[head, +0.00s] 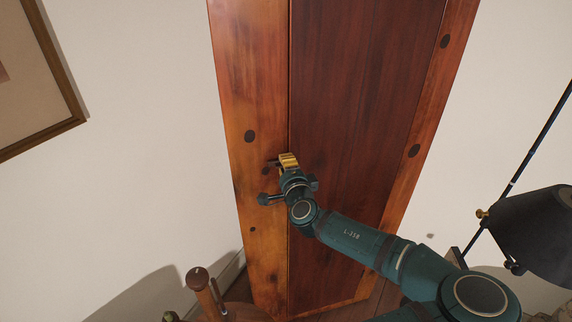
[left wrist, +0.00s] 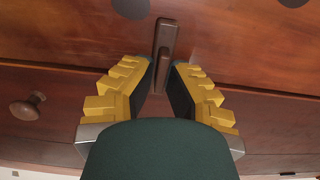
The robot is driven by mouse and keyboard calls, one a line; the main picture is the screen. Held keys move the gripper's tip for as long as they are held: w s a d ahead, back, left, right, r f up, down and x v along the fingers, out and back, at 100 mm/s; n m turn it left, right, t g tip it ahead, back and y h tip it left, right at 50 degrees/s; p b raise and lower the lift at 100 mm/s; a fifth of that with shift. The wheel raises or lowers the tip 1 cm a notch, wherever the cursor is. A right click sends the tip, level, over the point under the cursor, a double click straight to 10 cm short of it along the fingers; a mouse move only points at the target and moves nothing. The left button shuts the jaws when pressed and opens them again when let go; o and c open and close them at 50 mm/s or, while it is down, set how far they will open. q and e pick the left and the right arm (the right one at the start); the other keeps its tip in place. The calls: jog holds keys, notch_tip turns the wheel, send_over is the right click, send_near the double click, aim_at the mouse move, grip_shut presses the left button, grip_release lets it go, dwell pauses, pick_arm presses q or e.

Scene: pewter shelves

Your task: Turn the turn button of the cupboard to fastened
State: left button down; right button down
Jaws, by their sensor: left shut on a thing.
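The cupboard (head: 255,90) is a tall wooden case with a lighter orange-brown frame and a darker red-brown door (head: 350,110), which looks flush with the frame. The turn button (left wrist: 166,40) is a small dark brown bar, standing upright in the left wrist view, with its lower end at the seam between frame and door. My left gripper (left wrist: 163,90), with yellow fingers and dark pads, is shut on that lower end. In the head view the left gripper (head: 287,162) is at the seam and hides most of the button. My right gripper is not in view.
A round wooden knob (left wrist: 26,108) is on the door, left of the gripper in the left wrist view. A wooden piece of furniture (head: 205,290) stands at lower left, a black lamp (head: 535,225) at right. A framed picture (head: 50,120) hangs at left.

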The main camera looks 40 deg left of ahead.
pick_arm(q)
jog(key=shift+r, duration=0.2)
jog(key=c, duration=1.1)
grip_release()
jog(key=shift+w, duration=0.1)
jog(key=shift+a+f, duration=0.1)
jog(key=shift+f, duration=0.05)
jog(key=v, duration=1.2)
